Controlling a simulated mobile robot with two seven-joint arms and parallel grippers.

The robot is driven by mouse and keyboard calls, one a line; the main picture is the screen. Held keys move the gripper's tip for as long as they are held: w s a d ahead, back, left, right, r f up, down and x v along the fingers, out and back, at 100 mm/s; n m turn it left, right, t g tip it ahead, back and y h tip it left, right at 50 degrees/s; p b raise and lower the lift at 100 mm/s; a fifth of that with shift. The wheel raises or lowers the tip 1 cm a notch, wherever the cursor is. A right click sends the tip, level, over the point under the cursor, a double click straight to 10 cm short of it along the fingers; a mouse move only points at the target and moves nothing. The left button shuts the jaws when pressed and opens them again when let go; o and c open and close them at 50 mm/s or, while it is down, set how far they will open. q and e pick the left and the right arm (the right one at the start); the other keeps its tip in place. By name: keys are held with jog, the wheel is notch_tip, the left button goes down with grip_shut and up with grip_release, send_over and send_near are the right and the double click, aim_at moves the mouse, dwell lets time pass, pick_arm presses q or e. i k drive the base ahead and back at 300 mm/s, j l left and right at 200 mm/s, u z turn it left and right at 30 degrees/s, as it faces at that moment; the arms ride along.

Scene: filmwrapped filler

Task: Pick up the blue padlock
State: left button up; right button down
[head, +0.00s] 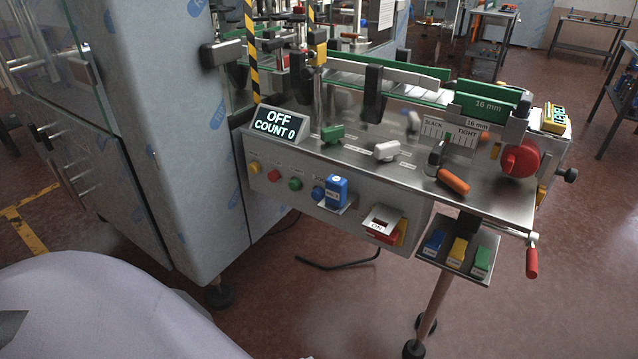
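A blue block-shaped thing (336,191) with a white label is at the machine's front panel, just right of a blue round button (318,193). It looks like the padlock's body, but I cannot make out a shackle. A second, smaller blue block (433,243) lies in the small metal tray (456,265) at the lower right, left of a yellow block (457,252) and a green block (481,262). I cannot tell for sure which blue thing is the padlock. Neither of my grippers is in view.
The steel machine top carries a display (277,125) reading OFF, COUNT 0, a green knob (333,134), a white knob (387,150), an orange handle (453,181) and a red handwheel (520,160). A red switch (381,229) sits under a metal flap. A red-handled crank (532,262) sticks out right.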

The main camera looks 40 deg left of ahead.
aim_at(336, 186)
jog(key=u, duration=1.05)
